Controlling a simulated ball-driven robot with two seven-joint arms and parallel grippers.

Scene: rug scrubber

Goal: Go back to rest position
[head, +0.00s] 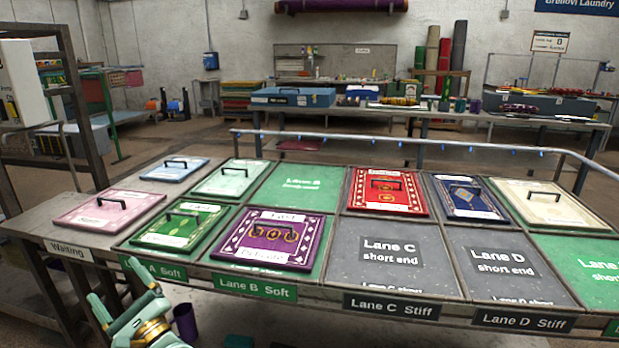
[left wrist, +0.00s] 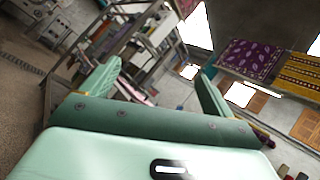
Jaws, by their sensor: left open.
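My left gripper (head: 121,290) is low at the left in the head view, in front of the table's front edge, with its fingers spread and nothing between them. In the left wrist view the two green fingers of the gripper (left wrist: 158,75) stand apart and empty. My right gripper is not in view. Rug panels with handles lie on the table (head: 45,230): a purple one (head: 262,255) in Lane B, a green one (head: 178,240) in Lane A, a red one (head: 387,208) in Lane C and a dark blue one (head: 466,212) in Lane D.
A pink panel (head: 90,222) and a blue panel (head: 172,172) lie in the Waiting area. A pale green panel (head: 228,182) and a cream panel (head: 538,215) lie farther back. A metal rail (head: 400,143) runs behind the table. A metal rack (head: 82,110) stands at the left.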

